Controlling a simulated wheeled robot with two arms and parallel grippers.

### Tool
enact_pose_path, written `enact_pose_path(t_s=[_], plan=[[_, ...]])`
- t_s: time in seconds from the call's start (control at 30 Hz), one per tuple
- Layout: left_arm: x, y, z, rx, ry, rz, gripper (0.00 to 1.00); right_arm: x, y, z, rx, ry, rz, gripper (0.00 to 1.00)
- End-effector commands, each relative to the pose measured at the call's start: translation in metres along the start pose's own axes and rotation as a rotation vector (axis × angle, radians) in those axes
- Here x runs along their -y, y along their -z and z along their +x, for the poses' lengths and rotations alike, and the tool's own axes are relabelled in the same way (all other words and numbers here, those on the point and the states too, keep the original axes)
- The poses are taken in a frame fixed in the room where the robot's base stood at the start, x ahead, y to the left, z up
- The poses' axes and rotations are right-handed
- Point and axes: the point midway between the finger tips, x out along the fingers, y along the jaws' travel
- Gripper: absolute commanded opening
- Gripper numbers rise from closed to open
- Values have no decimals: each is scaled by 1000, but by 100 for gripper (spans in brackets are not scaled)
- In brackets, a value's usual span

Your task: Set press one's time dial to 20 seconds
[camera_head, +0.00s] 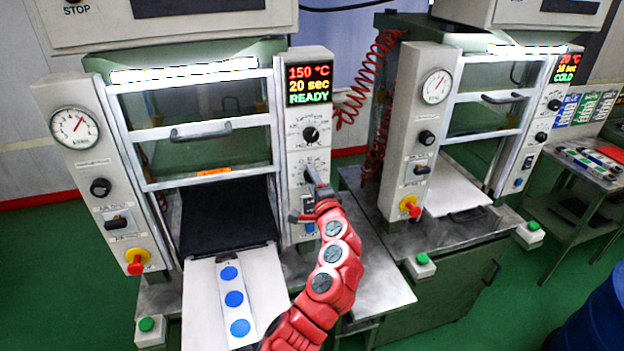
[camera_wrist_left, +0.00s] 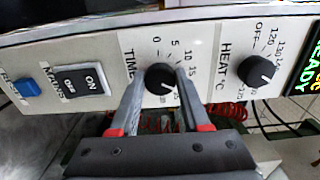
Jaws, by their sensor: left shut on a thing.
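Press one is the left press, with a white control panel (camera_head: 313,70) on its right post. Its display (camera_head: 309,85) reads 150 °C, 20 sec, READY. My left gripper (camera_head: 312,180) is at the panel below the heat dial (camera_head: 310,134) and mostly covers the time dial in the head view. In the left wrist view the black time dial (camera_wrist_left: 161,76) sits between the two fingers of my left gripper (camera_wrist_left: 155,92), which is shut on it. The dial's white pointer is towards the lower right, near the 20 side of the scale. My right gripper is not in view.
The heat dial (camera_wrist_left: 256,71) and a mains switch (camera_wrist_left: 82,81) flank the time dial closely. A white tray with blue discs (camera_head: 203,298) sticks out in front of press one. A second press (camera_head: 408,150) stands to the right, with a red coiled hose between.

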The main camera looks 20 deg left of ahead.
Motion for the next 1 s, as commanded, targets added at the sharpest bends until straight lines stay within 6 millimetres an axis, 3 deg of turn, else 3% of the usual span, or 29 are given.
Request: enact_pose_path(t_s=[0.17, 0.2, 0.37, 0.77, 1.0], plan=[[0, 1, 0, -2, -1, -1, 0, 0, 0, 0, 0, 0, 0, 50], [0, 1, 0, -2, -1, -1, 48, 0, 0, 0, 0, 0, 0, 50], [0, 0, 0, -1, 0, -1, 77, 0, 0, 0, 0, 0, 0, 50], [-1, 1, -5, -2, 1, -2, 77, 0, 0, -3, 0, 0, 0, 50], [-3, 2, -42, -7, 5, -3, 77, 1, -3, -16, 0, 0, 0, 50]])
